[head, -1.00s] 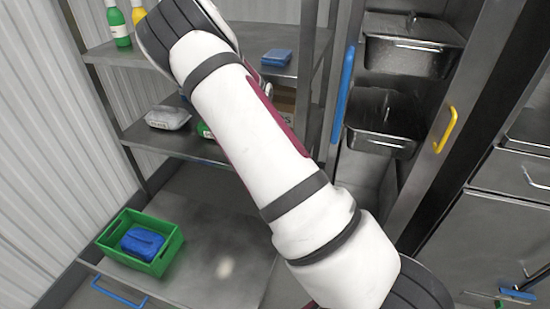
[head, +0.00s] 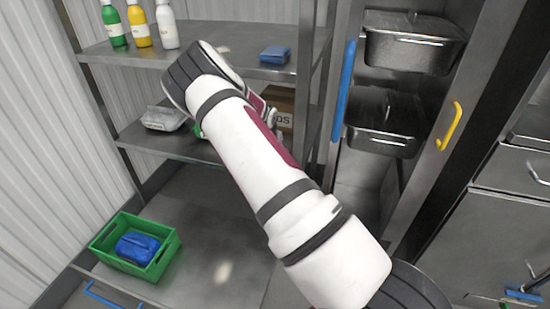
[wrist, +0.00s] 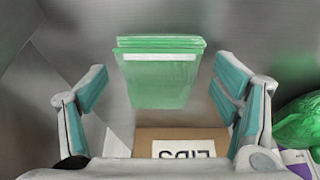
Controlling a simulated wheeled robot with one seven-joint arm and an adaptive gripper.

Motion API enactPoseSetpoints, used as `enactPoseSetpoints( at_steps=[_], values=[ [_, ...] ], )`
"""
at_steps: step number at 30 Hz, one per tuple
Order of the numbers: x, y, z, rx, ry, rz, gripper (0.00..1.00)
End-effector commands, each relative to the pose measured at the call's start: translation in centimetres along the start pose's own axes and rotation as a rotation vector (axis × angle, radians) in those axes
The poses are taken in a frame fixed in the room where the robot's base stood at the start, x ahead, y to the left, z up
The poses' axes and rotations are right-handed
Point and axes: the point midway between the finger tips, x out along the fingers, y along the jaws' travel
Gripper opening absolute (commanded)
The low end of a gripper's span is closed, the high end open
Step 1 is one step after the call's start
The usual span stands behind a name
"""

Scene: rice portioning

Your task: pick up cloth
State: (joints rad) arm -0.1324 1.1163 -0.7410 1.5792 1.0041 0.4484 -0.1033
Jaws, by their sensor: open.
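My gripper (wrist: 164,75) is open and empty, one finger on each side of the stack, with gaps to both. In the head view my arm hides this stack and most of the gripper. A folded blue item (head: 275,55), perhaps also a cloth, lies on the upper shelf. A blue bundle (head: 137,248) lies in a green crate (head: 165,257) at lower left.
A cardboard box labelled LIDS (wrist: 150,134) is just below the green stack. A green bag (wrist: 302,122) lies at the wrist view's right edge. A wrapped white pack (head: 163,118) is on the middle shelf (head: 140,140). Several bottles (head: 140,25) stand on the upper shelf.

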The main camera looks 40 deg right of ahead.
Motion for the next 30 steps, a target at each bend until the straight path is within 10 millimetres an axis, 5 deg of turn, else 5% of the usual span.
enactPoseSetpoints(
  at_steps=[4, 11, 23, 30],
  values=[
    [-0.1, 0.0, 0.0, 0.000, 0.000, 0.000, 0.82],
    [-0.1, 0.0, 0.0, 0.001, 0.000, 0.000, 0.34],
    [-0.3, 0.0, -0.1, 0.001, 0.000, 0.000, 0.30],
    [-2.4, 0.0, -1.0, 0.002, 0.001, -0.001, 0.30]
  ],
)
